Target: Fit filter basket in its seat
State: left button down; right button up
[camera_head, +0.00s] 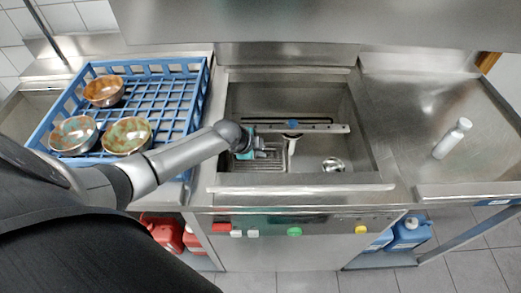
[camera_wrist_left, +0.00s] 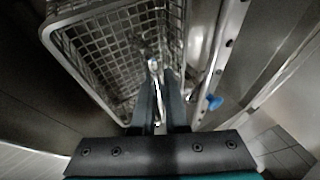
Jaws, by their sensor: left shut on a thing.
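The filter basket (camera_wrist_left: 104,62) is a rectangular metal mesh basket in the left wrist view. In the head view its wire grid (camera_head: 268,162) shows low in the left part of the sunken steel basin (camera_head: 356,150). My left gripper (camera_wrist_left: 159,88) is shut on a thin upright metal part at the basket's near side, which looks like its handle. In the head view my left gripper (camera_head: 251,153) is inside the basin at its left, over the basket. I cannot tell whether the basket touches the basin floor. A round metal fitting (camera_head: 334,164) lies in the basin floor to the right.
A metal bar (camera_head: 318,128) with a blue centre knob (camera_head: 293,124) spans the basin just behind the gripper. A blue rack (camera_head: 176,86) with three bowls stands to the left.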

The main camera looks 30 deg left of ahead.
pick_arm(q)
jog(key=shift+f, duration=0.35)
jog(key=c, duration=0.8)
grip_release()
jog(key=shift+c, duration=0.2)
jog(key=p+v, duration=0.3)
jog(key=v, duration=1.2)
jog(key=shift+p, duration=0.3)
jog(key=shift+r, duration=0.1)
